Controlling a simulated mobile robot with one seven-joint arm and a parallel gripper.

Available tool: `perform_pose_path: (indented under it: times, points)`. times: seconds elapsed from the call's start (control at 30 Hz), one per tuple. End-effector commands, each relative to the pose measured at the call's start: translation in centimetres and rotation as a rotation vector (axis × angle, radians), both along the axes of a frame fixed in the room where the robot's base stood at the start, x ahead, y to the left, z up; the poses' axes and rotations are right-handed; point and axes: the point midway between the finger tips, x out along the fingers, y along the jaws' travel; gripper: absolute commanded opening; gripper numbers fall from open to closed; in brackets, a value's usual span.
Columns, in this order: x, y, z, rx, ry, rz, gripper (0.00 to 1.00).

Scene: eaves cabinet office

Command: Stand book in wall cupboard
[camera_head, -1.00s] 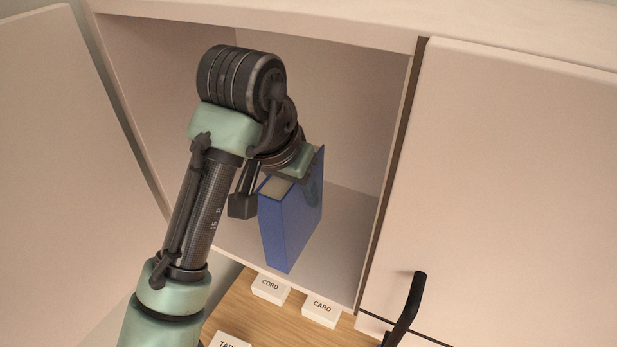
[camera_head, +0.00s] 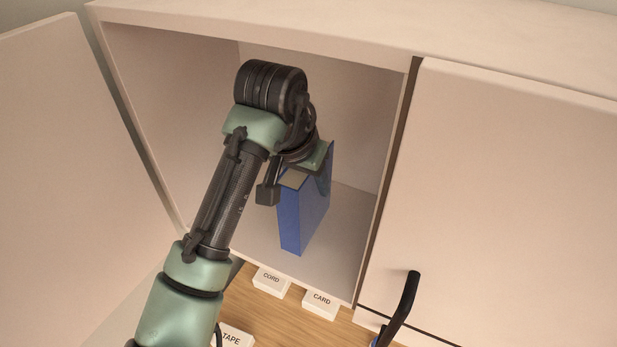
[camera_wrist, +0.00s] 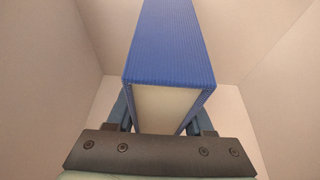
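A blue book (camera_head: 305,213) stands upright inside the open wall cupboard (camera_head: 200,122), toward its right side. My gripper (camera_head: 308,170) is at the book's top end, and the arm partly hides it. In the wrist view the book (camera_wrist: 170,50) lies between the two fingers of my gripper (camera_wrist: 160,118), which are close against its two covers. The pale page edges show between the covers. Whether the book's lower end touches the cupboard floor I cannot tell for sure.
The cupboard's left door (camera_head: 75,190) stands open. The right door (camera_head: 510,200) is closed, with a black handle (camera_head: 402,308). Below, on a wooden surface (camera_head: 285,320), are white blocks marked CORD (camera_head: 270,281), CARD (camera_head: 321,303) and TAPE (camera_head: 234,338). The cupboard floor left of the book looks clear.

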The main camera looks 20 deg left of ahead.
Motion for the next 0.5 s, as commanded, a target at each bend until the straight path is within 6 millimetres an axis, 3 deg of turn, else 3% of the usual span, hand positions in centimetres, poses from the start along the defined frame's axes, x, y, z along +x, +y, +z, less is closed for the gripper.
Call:
perform_pose_path:
  times: [0.03,0.13,0.5]
  points:
    - [0.0,-0.01,-0.02,0.0,0.001,0.0,0.62]
    - [-0.01,-0.01,-0.01,0.0,0.001,0.0,0.8]
    - [-0.01,0.02,0.42,0.001,0.0,0.0,0.8]
